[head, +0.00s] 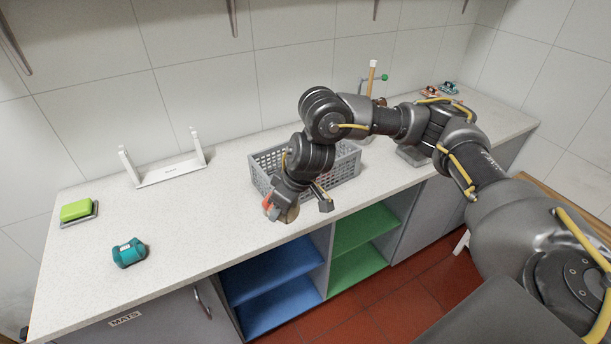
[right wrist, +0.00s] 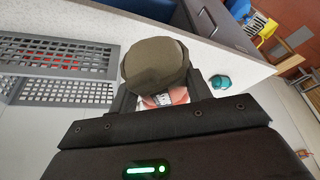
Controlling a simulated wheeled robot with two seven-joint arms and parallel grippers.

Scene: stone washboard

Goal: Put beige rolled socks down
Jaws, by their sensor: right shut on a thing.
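My right gripper (head: 296,206) reaches down over the front part of the counter, just in front of the grey basket. It is shut on the beige rolled socks (right wrist: 156,64), which look olive-beige in the right wrist view and also show below the jaws in the head view (head: 288,214). The socks are at or just above the counter; I cannot tell if they touch it. A reddish thing with a white label (right wrist: 168,97) shows between the fingers behind the socks; I cannot tell if it is part of them. My left gripper is out of view.
A grey perforated basket (head: 345,170) stands right behind the gripper. A teal roll (head: 128,252) and a green sponge-like block (head: 76,210) lie at left, with a white bracket-like stand (head: 170,172) behind. Blue (head: 270,270) and green (head: 365,228) shelves open below the counter.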

